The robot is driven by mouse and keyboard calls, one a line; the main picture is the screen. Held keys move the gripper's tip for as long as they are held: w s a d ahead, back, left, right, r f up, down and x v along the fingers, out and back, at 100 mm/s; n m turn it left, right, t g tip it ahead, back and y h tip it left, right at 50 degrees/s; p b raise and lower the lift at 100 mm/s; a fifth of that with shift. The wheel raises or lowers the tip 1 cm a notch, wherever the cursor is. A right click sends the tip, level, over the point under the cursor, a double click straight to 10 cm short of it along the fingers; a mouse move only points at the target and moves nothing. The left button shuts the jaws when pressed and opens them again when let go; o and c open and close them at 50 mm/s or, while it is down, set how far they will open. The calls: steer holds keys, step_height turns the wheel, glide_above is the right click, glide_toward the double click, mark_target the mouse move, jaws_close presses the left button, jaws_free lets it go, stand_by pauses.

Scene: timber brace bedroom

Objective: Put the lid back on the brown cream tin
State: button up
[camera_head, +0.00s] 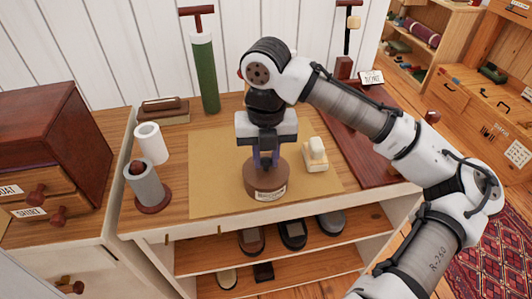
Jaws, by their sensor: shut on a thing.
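The brown cream tin (268,188) stands upright on the tan mat (215,190), a pale label on its front. My gripper (266,160) points straight down over the tin, its dark fingers close together at the top of the tin. It is shut on what appears to be the lid. The fingers and wrist hide most of the tin's top. I cannot tell the lid's edge from the tin, or whether the lid rests on it.
A cream-white block-shaped item (316,156) stands close to the tin's right. A grey cylinder (145,187) and a white roll (151,143) stand left, a tall green cylinder (205,75) behind. The mat's left part is clear. Shoes (292,233) sit on the shelf below.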

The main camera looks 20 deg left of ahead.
steer(key=o, duration=1.5)
steer(key=shift+r+p, duration=3.45)
steer(key=shift+r, duration=0.1)
jaws_close()
steer(key=shift+f, duration=0.2)
